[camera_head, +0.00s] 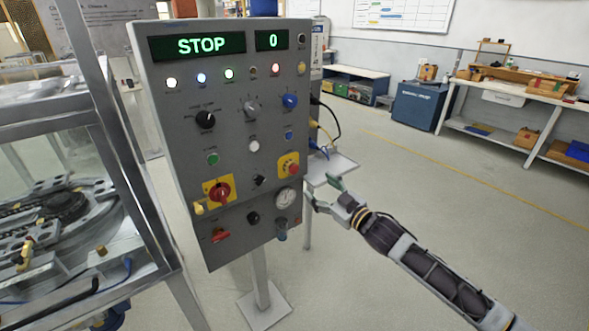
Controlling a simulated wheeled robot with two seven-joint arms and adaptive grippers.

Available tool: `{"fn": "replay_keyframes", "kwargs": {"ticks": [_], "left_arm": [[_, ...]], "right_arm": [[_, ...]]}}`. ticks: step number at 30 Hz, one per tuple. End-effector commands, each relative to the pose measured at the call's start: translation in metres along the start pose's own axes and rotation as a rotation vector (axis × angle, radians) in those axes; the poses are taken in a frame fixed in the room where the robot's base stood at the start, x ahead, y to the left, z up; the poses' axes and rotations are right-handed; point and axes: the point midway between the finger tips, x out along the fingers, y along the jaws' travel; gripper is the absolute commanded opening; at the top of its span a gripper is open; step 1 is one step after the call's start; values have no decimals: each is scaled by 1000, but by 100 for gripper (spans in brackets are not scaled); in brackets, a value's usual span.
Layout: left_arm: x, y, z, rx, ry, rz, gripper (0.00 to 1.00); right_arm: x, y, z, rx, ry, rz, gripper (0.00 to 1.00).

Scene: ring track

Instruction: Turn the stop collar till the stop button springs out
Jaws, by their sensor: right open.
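The grey control panel (235,120) stands on a post in the middle of the view. The stop button (290,166) looks like the red knob on the small yellow plate at its right side. Its collar is too small to make out, and I cannot tell whether the button is pressed in or out. The display (197,46) reads STOP, and the smaller one beside it (272,40) reads 0. My right gripper (321,190) is open and empty, to the right of and below the stop button, apart from it. My left gripper is not in view.
A red rotary switch (219,191) sits on a larger yellow plate at lower left. A round gauge (285,198) is below the stop button. A small shelf (334,168) with cables juts out at right. A metal-framed machine (75,220) stands left. Floor at right is clear.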

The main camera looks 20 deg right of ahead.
Motion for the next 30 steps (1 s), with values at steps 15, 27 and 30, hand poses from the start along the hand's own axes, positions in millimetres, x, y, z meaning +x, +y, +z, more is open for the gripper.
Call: {"fn": "replay_keyframes", "kwargs": {"ticks": [15,27,30], "left_arm": [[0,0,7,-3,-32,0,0],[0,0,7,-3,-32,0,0],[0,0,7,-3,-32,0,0]], "right_arm": [[0,0,0,117,-4,-1,68],[0,0,0,131,-4,-1,68],[0,0,0,131,-4,-1,68]]}}
